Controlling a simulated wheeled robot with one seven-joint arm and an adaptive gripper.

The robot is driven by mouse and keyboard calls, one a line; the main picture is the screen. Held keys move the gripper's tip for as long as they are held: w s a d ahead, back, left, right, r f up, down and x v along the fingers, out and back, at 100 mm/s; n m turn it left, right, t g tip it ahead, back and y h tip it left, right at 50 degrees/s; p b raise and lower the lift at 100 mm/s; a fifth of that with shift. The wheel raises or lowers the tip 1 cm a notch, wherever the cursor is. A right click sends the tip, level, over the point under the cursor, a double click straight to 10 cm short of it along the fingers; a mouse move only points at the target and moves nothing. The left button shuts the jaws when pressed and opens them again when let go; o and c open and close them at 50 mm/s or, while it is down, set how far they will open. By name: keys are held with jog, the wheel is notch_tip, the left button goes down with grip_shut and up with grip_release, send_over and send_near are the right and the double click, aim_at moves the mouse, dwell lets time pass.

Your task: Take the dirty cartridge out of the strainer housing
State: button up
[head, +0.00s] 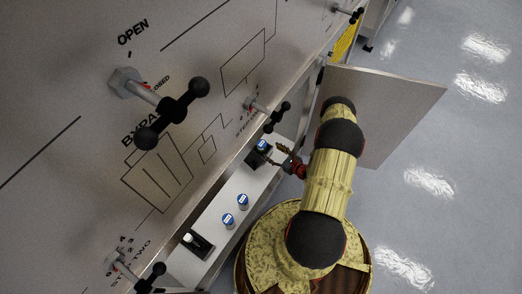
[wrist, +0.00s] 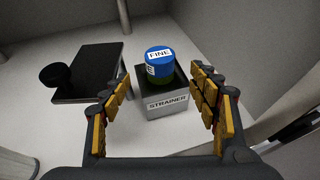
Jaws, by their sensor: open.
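The strainer housing (wrist: 167,103) is a grey box with a dark top, labelled STRAINER. A cartridge (wrist: 158,60) with a blue cap marked FINE and a dark green body stands upright in its top; its lower part is hidden in the housing. In the head view the housing (head: 256,160) and blue cap (head: 262,144) are at the far end of a pale shelf. My gripper (wrist: 161,84) is open, one finger on each side in the wrist view, with no visible contact. In the head view my gripper (head: 280,157) is just right of the housing.
On the shelf (head: 217,199) stand two more blue-capped cylinders (head: 243,200) (head: 228,220) and a dark holder with a white-topped item (head: 189,239). The valve panel (head: 60,120) is at left, an open door (head: 385,105) at right.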

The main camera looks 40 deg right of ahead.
aim_at(265, 147)
jog(key=b+x, duration=0.2)
jog(key=x, duration=0.6)
jog(key=shift+c, duration=1.4)
grip_shut()
